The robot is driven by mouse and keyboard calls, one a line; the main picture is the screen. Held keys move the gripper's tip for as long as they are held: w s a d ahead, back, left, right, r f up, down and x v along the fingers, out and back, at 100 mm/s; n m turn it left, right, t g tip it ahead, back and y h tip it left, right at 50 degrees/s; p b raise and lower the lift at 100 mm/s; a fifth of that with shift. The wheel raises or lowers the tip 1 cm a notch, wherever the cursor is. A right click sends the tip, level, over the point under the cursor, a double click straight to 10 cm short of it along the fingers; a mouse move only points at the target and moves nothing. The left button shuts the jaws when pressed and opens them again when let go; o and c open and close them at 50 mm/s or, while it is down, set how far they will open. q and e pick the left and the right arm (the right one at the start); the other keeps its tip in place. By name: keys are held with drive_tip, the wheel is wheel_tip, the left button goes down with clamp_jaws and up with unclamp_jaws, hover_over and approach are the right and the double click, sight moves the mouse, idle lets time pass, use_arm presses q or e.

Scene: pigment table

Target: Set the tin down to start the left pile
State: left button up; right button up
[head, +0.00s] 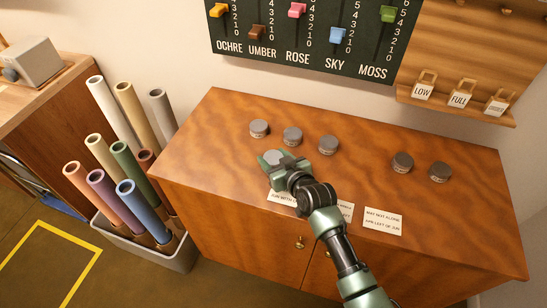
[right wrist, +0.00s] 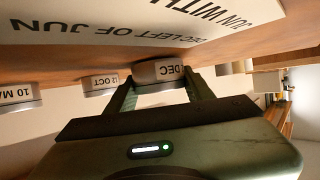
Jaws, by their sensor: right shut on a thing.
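My right gripper (head: 279,165) is over the left part of the wooden cabinet top (head: 220,150). It is shut on a grey tin (head: 271,156), labelled DEC in the right wrist view (right wrist: 160,72). In that view the fingers (right wrist: 160,92) stand on either side of the tin. The tin is at or just above the wood; I cannot tell if it touches. Three grey tins (head: 258,128) (head: 292,136) (head: 328,145) stand behind it, and two more (head: 402,162) (head: 439,172) stand to the right. My left gripper is not in view.
White cards lie along the front edge, one (head: 383,221) clear and others partly behind my arm. A tin labelled OCT (right wrist: 100,84) shows in the right wrist view. A board with coloured sliders (head: 300,35) hangs behind. A bin of rolls (head: 190,252) stands left. Bare wood lies at left.

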drive_tip(key=shift+f, duration=0.1)
drive_tip(key=o, duration=1.4)
drive_tip(key=shift+s+d+r, duration=0.1)
drive_tip(key=shift+s+r, duration=0.05)
drive_tip(key=shift+r, duration=0.05)
drive_tip(key=v, duration=1.1)
drive_tip(key=shift+s+d+r, duration=0.1)
drive_tip(key=shift+s+d, duration=0.1)
drive_tip(key=shift+s, duration=0.05)
